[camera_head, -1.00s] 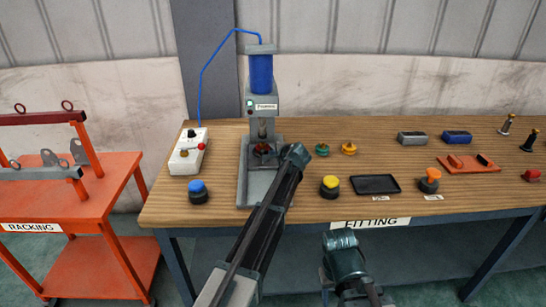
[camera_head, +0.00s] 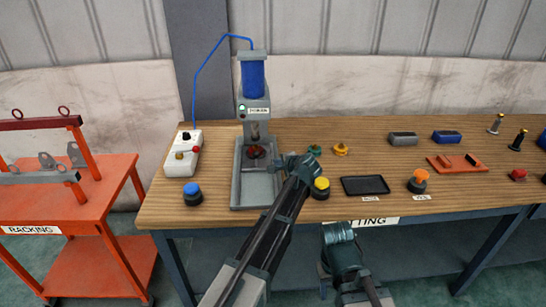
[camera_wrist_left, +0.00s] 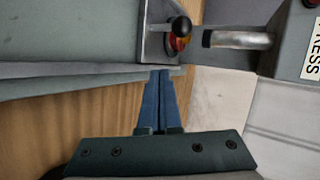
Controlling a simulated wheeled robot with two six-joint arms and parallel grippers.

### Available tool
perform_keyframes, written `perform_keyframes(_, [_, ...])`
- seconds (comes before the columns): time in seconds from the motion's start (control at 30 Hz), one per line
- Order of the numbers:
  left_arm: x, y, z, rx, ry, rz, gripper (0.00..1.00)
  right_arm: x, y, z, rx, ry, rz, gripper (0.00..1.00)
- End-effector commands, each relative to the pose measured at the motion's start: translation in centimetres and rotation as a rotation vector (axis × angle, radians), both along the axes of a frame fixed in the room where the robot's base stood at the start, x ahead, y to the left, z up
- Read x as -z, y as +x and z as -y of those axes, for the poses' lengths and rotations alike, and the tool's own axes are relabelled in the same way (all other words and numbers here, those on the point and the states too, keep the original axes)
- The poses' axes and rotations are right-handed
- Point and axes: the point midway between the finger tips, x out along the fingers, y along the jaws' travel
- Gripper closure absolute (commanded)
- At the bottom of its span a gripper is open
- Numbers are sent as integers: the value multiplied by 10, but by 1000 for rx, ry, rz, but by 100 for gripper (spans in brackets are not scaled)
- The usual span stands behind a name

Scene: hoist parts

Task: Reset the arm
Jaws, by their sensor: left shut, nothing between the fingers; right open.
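My left arm reaches up from the bottom of the head view, its left gripper (camera_head: 303,163) just right of the press base, above the bench. In the left wrist view its blue fingers (camera_wrist_left: 158,75) are together with nothing between them. They point towards the grey press base, where a black-knobbed part with red and yellow (camera_wrist_left: 180,32) stands beyond the tips. My right gripper (camera_head: 340,235) is low in front of the bench edge; its fingers are hard to make out. The grey press (camera_head: 254,95) with a blue cylinder holds a dark red part (camera_head: 256,151) under its ram.
The wooden bench (camera_head: 400,210) holds a control box (camera_head: 183,153), a blue button (camera_head: 192,193), a yellow button (camera_head: 320,188), a black tray (camera_head: 365,186) and an orange button (camera_head: 419,181). Small green and yellow parts sit behind my left gripper. An orange cart (camera_head: 80,210) stands left.

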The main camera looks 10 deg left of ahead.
Motion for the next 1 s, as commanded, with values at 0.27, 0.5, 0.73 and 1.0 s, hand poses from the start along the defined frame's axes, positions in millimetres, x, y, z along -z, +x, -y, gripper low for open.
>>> perform_keyframes(0.27, [-12,-15,12,0,1,1,100,-12,0,0,0,0,0,50])
perform_keyframes(0.5, [-7,-34,15,-24,-40,-15,100,-14,0,0,0,0,0,50])
perform_keyframes(0.73, [30,-164,42,-220,-356,-172,100,-31,0,0,0,0,0,50])
perform_keyframes(1.0, [56,-323,88,-454,-658,-447,100,-46,0,0,0,0,0,50])
